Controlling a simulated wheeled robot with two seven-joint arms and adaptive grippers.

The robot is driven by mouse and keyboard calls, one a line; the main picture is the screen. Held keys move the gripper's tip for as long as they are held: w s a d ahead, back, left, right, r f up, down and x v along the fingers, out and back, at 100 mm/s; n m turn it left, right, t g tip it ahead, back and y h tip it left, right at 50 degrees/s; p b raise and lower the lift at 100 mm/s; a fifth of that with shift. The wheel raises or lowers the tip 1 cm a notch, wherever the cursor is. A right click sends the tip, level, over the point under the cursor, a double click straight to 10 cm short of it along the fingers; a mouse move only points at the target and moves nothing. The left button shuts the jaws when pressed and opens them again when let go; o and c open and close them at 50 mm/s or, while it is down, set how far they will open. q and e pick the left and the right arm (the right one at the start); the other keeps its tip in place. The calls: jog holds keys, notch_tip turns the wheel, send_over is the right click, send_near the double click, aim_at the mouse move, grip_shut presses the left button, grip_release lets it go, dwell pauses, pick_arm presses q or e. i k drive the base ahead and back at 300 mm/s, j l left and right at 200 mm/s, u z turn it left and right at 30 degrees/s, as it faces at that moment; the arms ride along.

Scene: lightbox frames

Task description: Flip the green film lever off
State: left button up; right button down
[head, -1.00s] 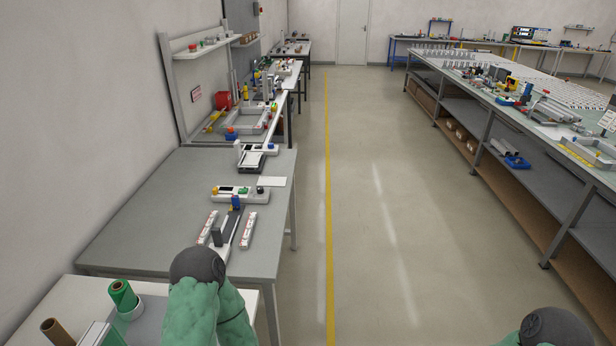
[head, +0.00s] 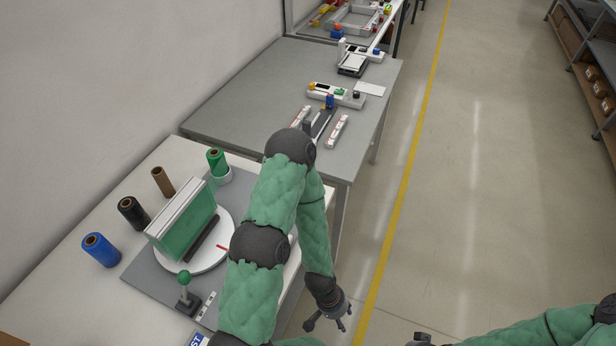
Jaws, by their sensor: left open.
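A lever with a green ball knob (head: 184,277) stands upright on a small grey base at the front of the white bench, beside a small labelled strip. A green film roll (head: 217,162) stands on a white holder behind the turntable. My left gripper (head: 327,322) is open and empty, hanging off the bench's right side, well to the right of the lever. My left arm covers part of the bench's right side. A dark end part of my right arm (head: 428,338) shows at the bottom edge, cut off, so its fingers cannot be made out.
A white turntable (head: 213,256) carries a green and white upright box (head: 185,225). Blue (head: 101,249), black (head: 133,215) and brown (head: 163,181) rolls stand left of it. A grey table (head: 245,95) with devices lies beyond. The floor to the right is clear.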

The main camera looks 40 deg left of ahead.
aim_at(184, 278)
jog(key=i+l+u, duration=0.1)
jog(key=l+u, duration=0.2)
jog(key=l, duration=0.3)
jog(key=l+u, duration=0.35)
jog(key=l, duration=0.25)
jog(key=u, duration=1.7)
